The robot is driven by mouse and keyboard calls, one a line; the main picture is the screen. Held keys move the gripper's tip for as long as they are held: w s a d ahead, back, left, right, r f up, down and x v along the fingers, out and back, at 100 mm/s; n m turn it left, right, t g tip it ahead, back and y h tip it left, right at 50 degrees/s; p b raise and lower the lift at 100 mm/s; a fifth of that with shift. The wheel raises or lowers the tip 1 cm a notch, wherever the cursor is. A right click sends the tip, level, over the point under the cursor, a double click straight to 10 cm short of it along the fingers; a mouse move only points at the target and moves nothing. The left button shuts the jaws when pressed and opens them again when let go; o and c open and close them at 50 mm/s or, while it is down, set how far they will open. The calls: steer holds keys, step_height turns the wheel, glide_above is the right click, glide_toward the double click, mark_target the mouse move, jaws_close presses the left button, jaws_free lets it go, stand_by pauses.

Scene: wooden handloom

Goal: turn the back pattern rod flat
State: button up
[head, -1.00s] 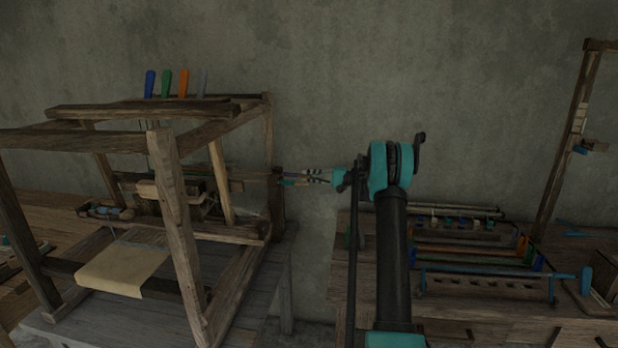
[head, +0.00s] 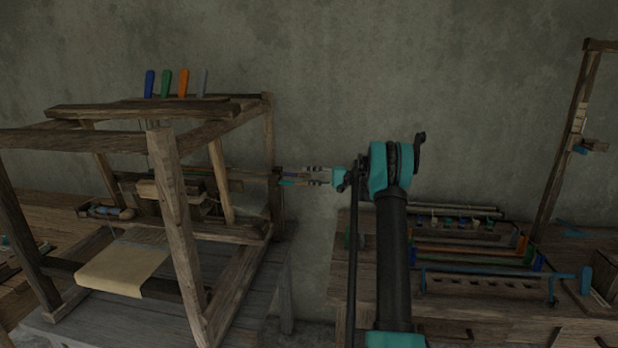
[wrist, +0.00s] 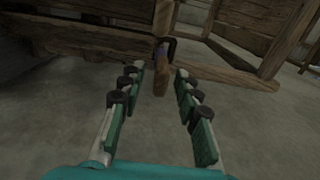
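My gripper (head: 305,177) reaches left toward the right rear post of the wooden loom (head: 172,190). In the wrist view my gripper (wrist: 160,69) is open, with a clear gap between its two rows of teal and dark finger pads. A brown wooden rod end (wrist: 160,83) with a purplish mark shows between the fingers in the picture, touching neither. It juts from the loom frame, and I cannot tell for sure that it is the back pattern rod. In the head view the rods inside the loom are mostly hidden behind its beams.
Coloured levers, blue (head: 150,83), green (head: 166,83), orange (head: 182,82) and grey, stand atop the loom. A bench (head: 460,322) at the right holds a rack of rods. Cream cloth (head: 122,268) hangs at the loom's front. Bare wall lies behind my gripper.

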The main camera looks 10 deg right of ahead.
steer(key=v, duration=1.2)
steer(key=s+a+f+g+h, duration=0.15)
steer(key=s+a+h, duration=0.25)
steer(key=s+a, duration=0.55)
steer(key=s+a+f+g+h, duration=0.1)
steer(key=s+a+f+h, duration=0.4)
steer(key=s, duration=0.7)
steer(key=s+d+f+n+h, duration=0.1)
steer(key=s+f+h, duration=0.1)
steer(key=s, duration=0.8)
steer(key=s+d+f+n+h, duration=0.1)
steer(key=s+d+f+h, duration=0.1)
steer(key=s, duration=0.8)
steer(key=s+d+f+n+t+h, duration=0.1)
steer(key=s+f+h, duration=0.3)
steer(key=s, duration=0.6)
steer(key=shift+d+f+n, duration=0.3)
steer(key=shift+f+n, duration=0.1)
steer(key=shift+f, duration=0.3)
steer(key=shift+a, duration=0.1)
